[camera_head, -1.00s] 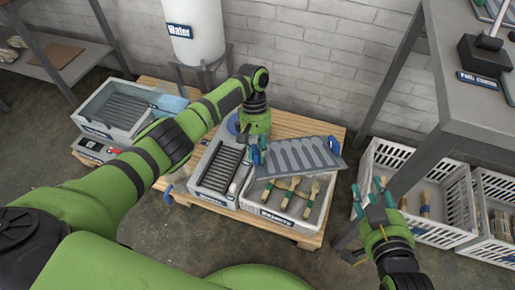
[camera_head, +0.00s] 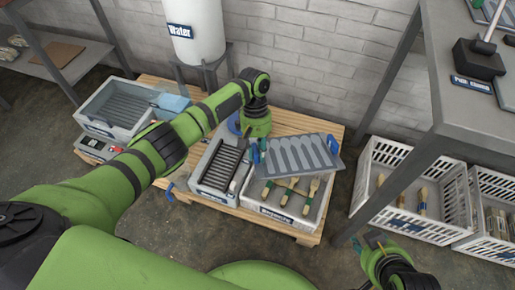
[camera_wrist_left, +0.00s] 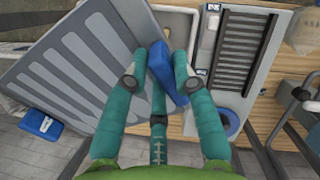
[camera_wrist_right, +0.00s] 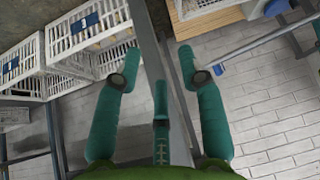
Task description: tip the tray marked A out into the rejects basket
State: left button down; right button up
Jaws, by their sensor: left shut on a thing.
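A press-like grey unit with dark slats (camera_head: 219,170) stands left of the basket on the wooden pallet. A grey bin (camera_head: 115,108) is farther left. White crates (camera_head: 405,195) and a metal shelf (camera_head: 440,140) stand at the right. A water tank (camera_head: 196,35) stands behind.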

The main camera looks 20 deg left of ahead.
pick_arm(q)
jog(key=shift+s+d+r+t+y+p, duration=0.25)
jog(key=shift+t+p, duration=0.25)
jog(key=shift+p, duration=0.35)
jog(key=shift+s+t+y+p, duration=0.2)
jog(key=shift+t+y+p, duration=0.05)
jog(key=shift+t+p, duration=0.3)
jog(key=shift+s+d+r+t+y, duration=0.15)
jog(key=shift+t+y, duration=0.15)
jog(key=shift+t, duration=0.25)
pick_arm(e)
jog(key=s+d+f+g, duration=0.1)
jog(key=s+f+g, duration=0.2)
jog(key=f, duration=0.3)
jog(key=shift+s+d+f+g+h, duration=0.3)
jog(key=shift+s+f+h, duration=0.1)
jog(key=shift+s, duration=0.4)
